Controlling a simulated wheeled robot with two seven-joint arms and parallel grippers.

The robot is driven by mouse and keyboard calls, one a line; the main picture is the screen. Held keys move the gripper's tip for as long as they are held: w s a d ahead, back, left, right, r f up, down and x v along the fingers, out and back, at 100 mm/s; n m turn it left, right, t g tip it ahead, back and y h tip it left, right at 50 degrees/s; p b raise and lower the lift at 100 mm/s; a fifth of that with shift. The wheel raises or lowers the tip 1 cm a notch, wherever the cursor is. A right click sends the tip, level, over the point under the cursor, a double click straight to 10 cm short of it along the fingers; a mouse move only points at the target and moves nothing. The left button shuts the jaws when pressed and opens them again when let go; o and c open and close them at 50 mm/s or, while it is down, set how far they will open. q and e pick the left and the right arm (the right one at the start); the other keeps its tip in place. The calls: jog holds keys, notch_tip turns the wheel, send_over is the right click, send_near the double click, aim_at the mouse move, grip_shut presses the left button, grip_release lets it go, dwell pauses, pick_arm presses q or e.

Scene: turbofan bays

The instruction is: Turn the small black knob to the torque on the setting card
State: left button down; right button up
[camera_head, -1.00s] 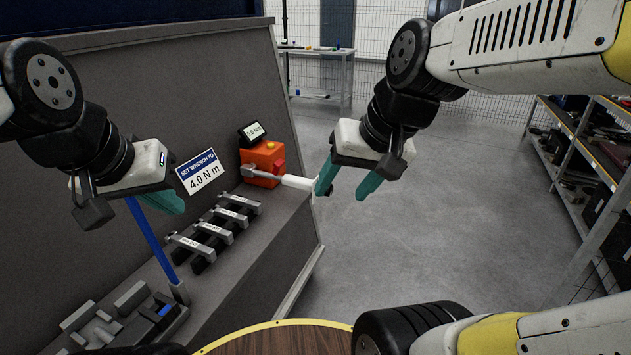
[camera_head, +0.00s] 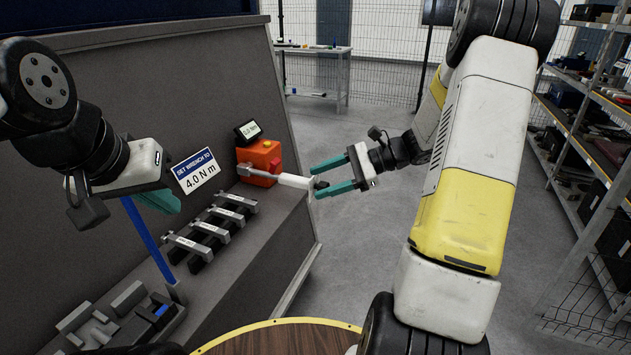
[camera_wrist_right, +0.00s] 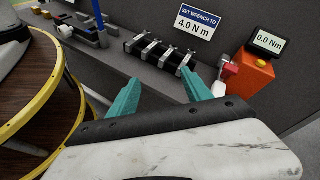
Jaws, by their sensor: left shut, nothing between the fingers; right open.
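The setting card (camera_head: 196,172) reads "SET WRENCH TO 4.0 N m"; it also shows in the right wrist view (camera_wrist_right: 195,24). A torque wrench with a white handle (camera_head: 293,180) sticks out from the orange tester (camera_head: 260,160). The small black knob (camera_head: 321,184) is at the handle's free end. My right gripper (camera_head: 315,181) is open, its teal fingers above and below the knob in the head view; I cannot tell whether they touch it. In the right wrist view the knob (camera_wrist_right: 219,89) lies right of the fingers. My left gripper (camera_head: 163,201) is shut and empty, left of the card.
The tester's display (camera_head: 248,131) reads 0.0 Nm in the right wrist view. Several wrenches lie in a black rack (camera_head: 212,232) on the grey bench. A blue post (camera_head: 148,240) and grey fixtures stand nearer. A round wooden table (camera_head: 290,340) is in front; shelves (camera_head: 590,130) stand right.

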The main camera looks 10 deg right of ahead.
aim_at(322, 187)
jog(key=w+d+f+m+t+y, duration=0.2)
jog(key=w+d+f+m+t, duration=0.6)
jog(key=d+f, duration=0.25)
jog(key=shift+m+g, duration=0.4)
jog(key=shift+m, duration=0.2)
jog(key=x, duration=0.8)
jog(key=shift+s+a+f, duration=0.1)
jog(key=shift+s, duration=0.1)
grip_shut()
